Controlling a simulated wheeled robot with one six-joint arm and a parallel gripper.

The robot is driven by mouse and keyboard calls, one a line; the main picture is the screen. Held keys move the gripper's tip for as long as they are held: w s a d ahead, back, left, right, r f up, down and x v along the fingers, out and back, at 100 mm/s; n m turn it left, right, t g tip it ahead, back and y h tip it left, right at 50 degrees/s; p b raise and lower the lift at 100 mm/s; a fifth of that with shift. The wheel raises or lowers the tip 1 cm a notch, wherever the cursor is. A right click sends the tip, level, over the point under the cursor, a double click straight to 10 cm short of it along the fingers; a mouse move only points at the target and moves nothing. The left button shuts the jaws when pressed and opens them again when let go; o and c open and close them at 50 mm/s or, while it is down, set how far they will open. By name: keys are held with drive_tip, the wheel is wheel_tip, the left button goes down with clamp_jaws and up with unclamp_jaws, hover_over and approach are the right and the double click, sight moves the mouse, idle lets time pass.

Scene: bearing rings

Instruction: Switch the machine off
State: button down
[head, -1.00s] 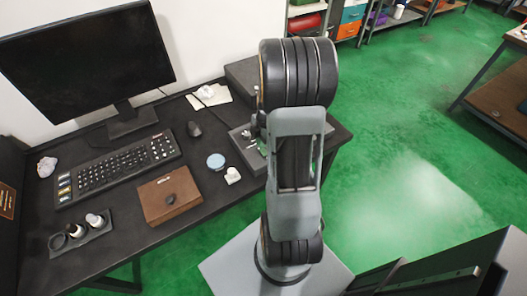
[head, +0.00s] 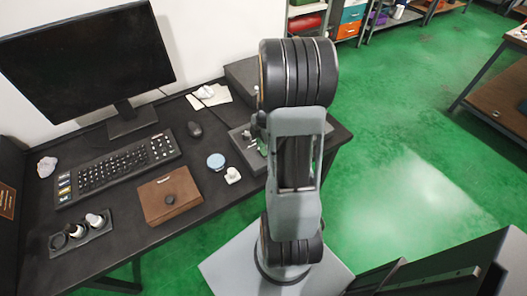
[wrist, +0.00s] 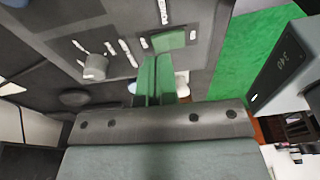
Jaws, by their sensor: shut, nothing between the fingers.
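The machine is a dark flat panel (head: 243,150) on the right part of the desk, partly hidden by my arm in the head view. In the wrist view the panel (wrist: 120,18) shows a grey knob (wrist: 95,66), several white marks and a small greenish window (wrist: 168,40). My gripper (wrist: 156,62) is in the wrist view, its fingers together and empty. The fingertips lie over the panel, below the window in the picture and right of the knob. I cannot tell whether they touch the panel. In the head view my arm hides the gripper.
A monitor (head: 85,58), keyboard (head: 118,170), mouse (head: 194,129), brown case (head: 160,205), blue-lidded jar (head: 216,161) and ring holder (head: 80,238) are on the desk. A dark box (head: 243,76) stands behind the panel. Green floor is open to the right.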

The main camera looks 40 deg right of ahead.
drive_tip(key=shift+f+b, duration=1.1)
drive_tip(key=shift+f, duration=0.15)
idle(0.4)
drive_tip(key=shift+r, duration=0.15)
drive_tip(key=shift+r+p, duration=2.4)
drive_tip(key=shift+r, duration=1.05)
